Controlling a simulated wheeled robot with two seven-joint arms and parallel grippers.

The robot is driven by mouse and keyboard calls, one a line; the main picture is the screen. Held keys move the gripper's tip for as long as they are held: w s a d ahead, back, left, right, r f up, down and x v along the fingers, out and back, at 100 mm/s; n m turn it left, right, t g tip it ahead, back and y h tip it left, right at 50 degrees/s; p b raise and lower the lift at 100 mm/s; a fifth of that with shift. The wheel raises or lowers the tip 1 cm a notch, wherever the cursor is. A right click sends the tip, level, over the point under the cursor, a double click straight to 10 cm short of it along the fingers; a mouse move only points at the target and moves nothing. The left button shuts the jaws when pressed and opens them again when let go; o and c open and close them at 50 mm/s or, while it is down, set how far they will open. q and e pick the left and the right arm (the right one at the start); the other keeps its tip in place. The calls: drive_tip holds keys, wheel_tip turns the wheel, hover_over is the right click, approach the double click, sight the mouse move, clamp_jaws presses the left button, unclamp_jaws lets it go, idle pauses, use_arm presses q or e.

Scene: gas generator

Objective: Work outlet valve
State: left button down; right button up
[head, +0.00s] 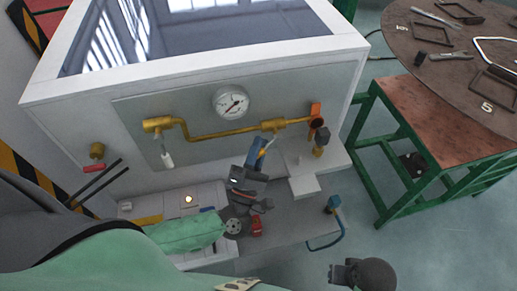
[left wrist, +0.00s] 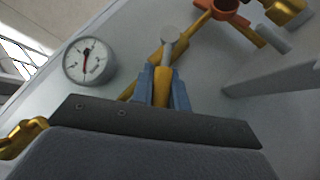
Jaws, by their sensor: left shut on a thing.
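The white gas generator (head: 345,60) has a brass pipe (head: 225,133) across its grey front panel. A small valve handle with a pale tip (head: 279,140) hangs by the pipe's right part; it also shows in the left wrist view (left wrist: 170,36). My left gripper (head: 258,152) is at this handle. In the left wrist view, its blue fingers (left wrist: 162,88) are closed around a yellow part in line with the handle. The fingers hide part of it. A dark part that seems to be my right gripper (head: 345,272) is at the bottom, apart from the generator; its fingers are unclear.
A round gauge (head: 231,103) sits above the pipe; it also shows in the left wrist view (left wrist: 90,61). Another pale-tipped handle (head: 167,160) hangs at the left. A blue hose (head: 328,243) is low at the right. A green-framed table (head: 440,118) stands right; floor between is clear.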

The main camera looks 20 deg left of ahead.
use_arm(q)
drive_tip(key=shift+f, duration=0.1)
use_arm(e)
drive_tip(key=shift+a+f, duration=0.1)
use_arm(q)
drive_tip(key=c, duration=1.4)
unclamp_jaws()
drive_tip(key=shift+o, duration=0.2)
